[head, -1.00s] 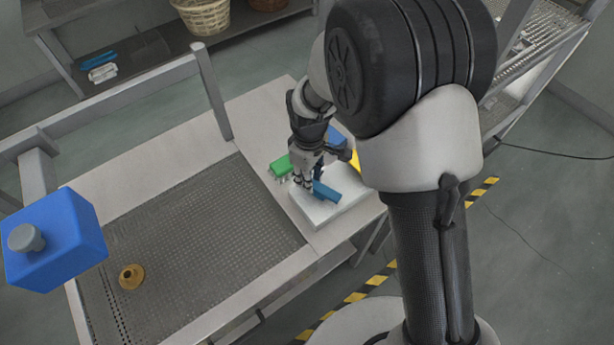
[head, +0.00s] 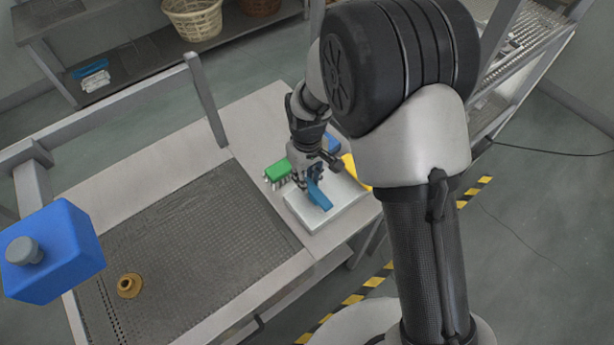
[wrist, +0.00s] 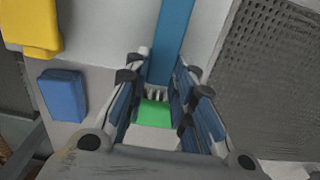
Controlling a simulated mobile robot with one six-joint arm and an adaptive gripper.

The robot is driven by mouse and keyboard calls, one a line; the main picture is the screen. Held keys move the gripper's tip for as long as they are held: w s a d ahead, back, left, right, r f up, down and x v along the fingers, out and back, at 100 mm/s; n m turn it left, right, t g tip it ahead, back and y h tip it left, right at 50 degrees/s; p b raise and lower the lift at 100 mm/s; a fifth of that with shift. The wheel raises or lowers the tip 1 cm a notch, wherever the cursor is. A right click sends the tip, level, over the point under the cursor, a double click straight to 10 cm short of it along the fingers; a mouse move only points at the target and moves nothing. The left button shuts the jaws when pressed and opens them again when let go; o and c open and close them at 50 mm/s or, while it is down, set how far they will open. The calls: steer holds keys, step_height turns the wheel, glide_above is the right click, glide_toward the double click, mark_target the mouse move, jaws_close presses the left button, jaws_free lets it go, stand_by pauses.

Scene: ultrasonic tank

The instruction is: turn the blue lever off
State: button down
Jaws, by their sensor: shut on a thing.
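The blue lever (head: 319,196) is a flat bar on top of a white box (head: 337,206) at the table's right end. My gripper (head: 305,184) is down at the lever's far end in the head view, shut on it. In the wrist view the lever (wrist: 173,35) runs from the top edge down to between the fingertips of my gripper (wrist: 160,74). The fingers stand on either side of its end. The exact contact is partly hidden by the fingers.
A green brush (head: 278,171), a blue block (head: 332,142) and a yellow thing (head: 350,166) lie close around the gripper. A perforated grey tray (head: 200,235) is to the left. A blue box with a grey knob (head: 60,250) stands at the far left.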

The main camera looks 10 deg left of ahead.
steer(key=c, duration=1.4)
jaws_free()
steer(key=shift+o, duration=0.2)
steer(key=shift+r, duration=0.1)
step_height(320, 180, up, 12)
steer(key=s+d+r+m+t, duration=0.1)
steer(key=s+d+r+m, duration=0.15)
steer(key=d+r, duration=0.6)
steer(key=s+d+r+m+t, duration=0.1)
steer(key=s+d+r+m, duration=0.2)
steer(key=s+d, duration=0.4)
steer(key=s+d+r+m+t, duration=0.2)
steer(key=s+d+r+m, duration=0.1)
steer(key=s+d, duration=0.5)
steer(key=shift+s+d+m+t, duration=0.25)
steer(key=shift+s+m, duration=0.3)
steer(key=shift+s, duration=0.65)
